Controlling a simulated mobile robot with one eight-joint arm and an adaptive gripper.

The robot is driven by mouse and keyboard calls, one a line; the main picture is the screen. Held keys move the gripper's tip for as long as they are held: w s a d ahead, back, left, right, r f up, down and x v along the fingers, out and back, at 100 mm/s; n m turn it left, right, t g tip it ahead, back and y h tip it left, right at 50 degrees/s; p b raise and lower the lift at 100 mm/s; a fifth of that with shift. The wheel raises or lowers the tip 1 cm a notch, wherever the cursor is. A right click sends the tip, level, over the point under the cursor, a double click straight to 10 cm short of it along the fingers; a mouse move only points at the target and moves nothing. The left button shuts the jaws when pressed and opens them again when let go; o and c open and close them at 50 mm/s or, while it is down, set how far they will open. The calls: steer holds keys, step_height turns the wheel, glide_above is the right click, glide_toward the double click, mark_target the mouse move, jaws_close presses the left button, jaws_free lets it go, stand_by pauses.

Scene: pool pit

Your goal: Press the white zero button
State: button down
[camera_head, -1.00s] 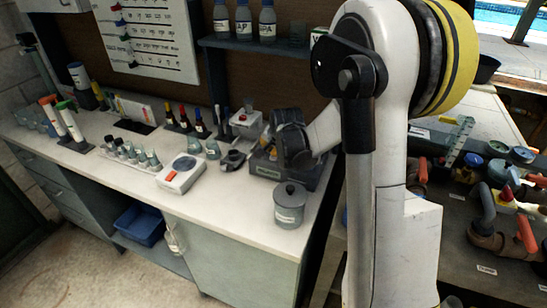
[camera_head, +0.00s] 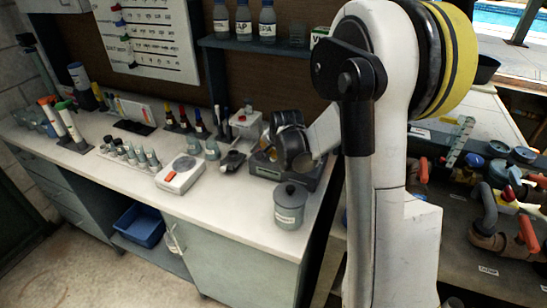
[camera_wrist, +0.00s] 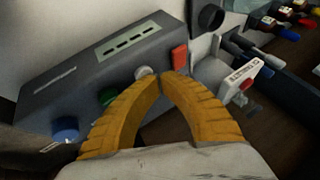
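A dark grey instrument box (camera_wrist: 60,88) fills the left of the wrist view. Its top carries a white button (camera_wrist: 146,72), a green button (camera_wrist: 107,96), a blue button (camera_wrist: 66,128), a red part (camera_wrist: 179,57) and a display panel (camera_wrist: 132,40). My gripper (camera_wrist: 161,76) has orange ribbed fingers whose tips meet, with nothing seen between them. The tips are just beside the white button and overlap its lower edge in the picture; I cannot tell whether they touch it.
A lidded grey pot (camera_head: 290,208) stands in front of the box. A small dark object (camera_head: 232,161) and a white scale (camera_head: 181,174) lie to the left. A white device with a red button (camera_wrist: 242,76) stands close to the box. The bench front (camera_head: 215,220) is clear.

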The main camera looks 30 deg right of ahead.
mark_target(271, 157)
steer(key=shift+r+p, duration=0.55)
steer(key=shift+r, duration=0.3)
steer(key=shift+r+p, duration=1.7)
steer(key=shift+r, duration=0.8)
steer(key=shift+s+a+r, duration=0.15)
steer(key=shift+a, duration=0.05)
steer(key=s+a+r+n+y+b, duration=0.1)
steer(key=s+a+r+n+b, duration=0.2)
steer(key=s+a, duration=0.55)
steer(key=s+a+r+n+b, duration=0.1)
steer(key=s+a+r+n, duration=0.35)
steer(key=s, duration=0.65)
steer(key=s+a+f+n+y+b, duration=0.1)
steer(key=s+a+f+n, duration=0.3)
steer(key=s, duration=0.4)
steer(key=shift+s+a+f+n+b, duration=0.15)
steer(key=shift+s+a+n+b, duration=0.15)
steer(key=shift+a+n+b, duration=0.1)
